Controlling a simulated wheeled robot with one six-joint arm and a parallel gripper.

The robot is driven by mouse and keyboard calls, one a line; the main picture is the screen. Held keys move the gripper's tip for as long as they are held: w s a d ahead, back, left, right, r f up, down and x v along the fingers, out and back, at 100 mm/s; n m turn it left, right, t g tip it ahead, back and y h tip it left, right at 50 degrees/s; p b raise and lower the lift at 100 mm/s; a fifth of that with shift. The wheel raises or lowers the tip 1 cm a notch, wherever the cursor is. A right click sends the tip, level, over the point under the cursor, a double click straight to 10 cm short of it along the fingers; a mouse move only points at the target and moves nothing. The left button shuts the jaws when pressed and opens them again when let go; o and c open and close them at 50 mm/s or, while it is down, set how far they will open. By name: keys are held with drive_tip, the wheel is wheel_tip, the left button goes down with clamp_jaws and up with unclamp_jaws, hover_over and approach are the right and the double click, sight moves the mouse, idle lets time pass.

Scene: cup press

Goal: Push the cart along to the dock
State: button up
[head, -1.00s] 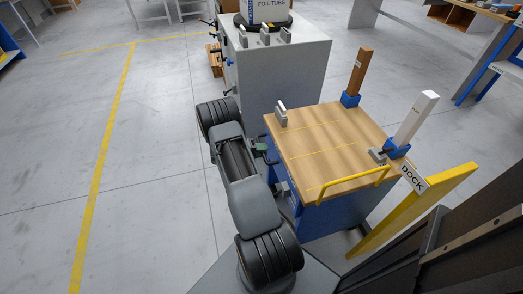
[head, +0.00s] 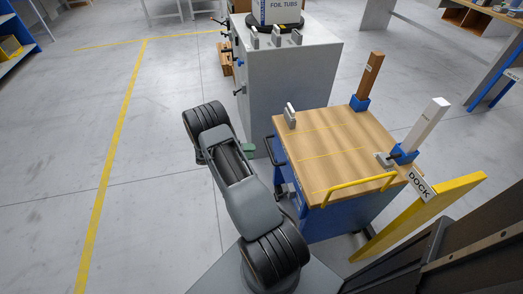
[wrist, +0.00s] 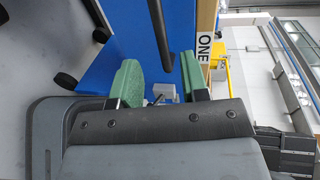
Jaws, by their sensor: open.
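The cart (head: 335,145) has a wooden top, a blue body and a yellow rail at its near edge. A dark handle (head: 273,150) is on its left side. The dock (head: 420,215) is a yellow post and beam with a DOCK sign, close against the cart's near right corner; I cannot tell whether they touch. My gripper (head: 250,148), with green fingers, is open just left of the handle and looks apart from it. In the wrist view the open fingers (wrist: 162,80) face the blue side, with a dark bar (wrist: 158,35) beyond the gap between them.
A grey cabinet (head: 285,85) stands behind the cart. Brown (head: 369,75) and white (head: 427,122) posts in blue holders are at the cart's right edge. A grey clip piece (head: 290,115) sits at its far left corner. Open floor (head: 150,170) lies left.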

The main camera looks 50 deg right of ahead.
drive_tip(key=shift+v, duration=2.5)
drive_tip(key=shift+p, duration=0.3)
